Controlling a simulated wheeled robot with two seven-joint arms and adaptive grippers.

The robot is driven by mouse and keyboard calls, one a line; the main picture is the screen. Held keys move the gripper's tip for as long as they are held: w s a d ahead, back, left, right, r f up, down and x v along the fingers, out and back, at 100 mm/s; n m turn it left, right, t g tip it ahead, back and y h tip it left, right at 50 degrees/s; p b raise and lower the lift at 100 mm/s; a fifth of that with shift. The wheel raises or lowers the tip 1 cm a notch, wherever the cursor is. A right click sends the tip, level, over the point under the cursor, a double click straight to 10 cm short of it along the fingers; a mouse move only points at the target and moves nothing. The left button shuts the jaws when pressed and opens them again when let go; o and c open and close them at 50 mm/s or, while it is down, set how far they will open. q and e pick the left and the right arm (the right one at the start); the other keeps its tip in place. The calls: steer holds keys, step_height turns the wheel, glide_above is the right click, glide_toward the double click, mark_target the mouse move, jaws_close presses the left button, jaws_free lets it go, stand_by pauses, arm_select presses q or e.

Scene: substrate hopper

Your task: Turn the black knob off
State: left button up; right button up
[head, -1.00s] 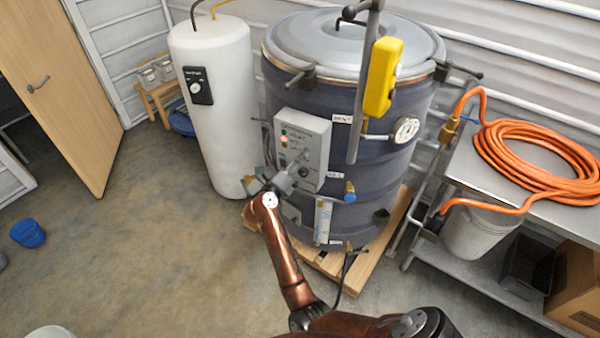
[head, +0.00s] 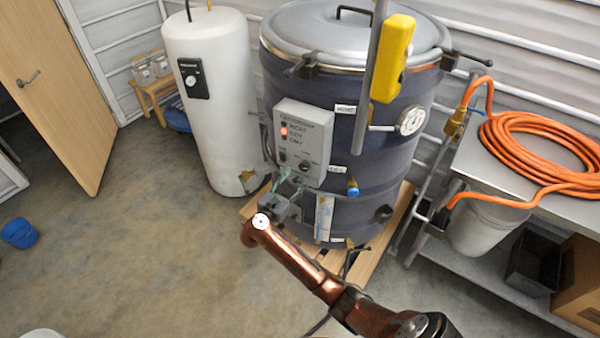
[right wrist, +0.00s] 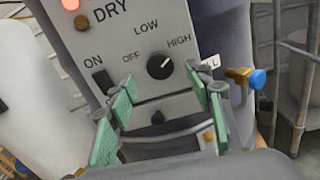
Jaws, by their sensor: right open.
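The black knob (right wrist: 160,66) is on the grey control panel (right wrist: 135,45), between the printed words OFF, LOW and HIGH. Its white mark points up and right, towards HIGH. In the head view the knob (head: 304,166) is small, on the lower right of the panel (head: 318,134). My right gripper (right wrist: 164,86) is open and empty, its green-padded fingers spread apart just below the knob. In the head view the right gripper (head: 285,184) is at the panel's lower edge. My left gripper is not in view.
A black switch (right wrist: 103,80) marked ON is left of the knob, and a red lamp (right wrist: 70,4) glows above. The panel is on a dark drum (head: 350,120) on a wooden pallet (head: 395,225). A blue-ended valve (right wrist: 246,78) sticks out at right. A white tank (head: 215,120) stands left.

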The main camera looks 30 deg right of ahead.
mark_target(303, 168)
steer(key=shift+x, duration=1.95)
steer(key=shift+c, duration=0.4)
steer(key=c, duration=1.1)
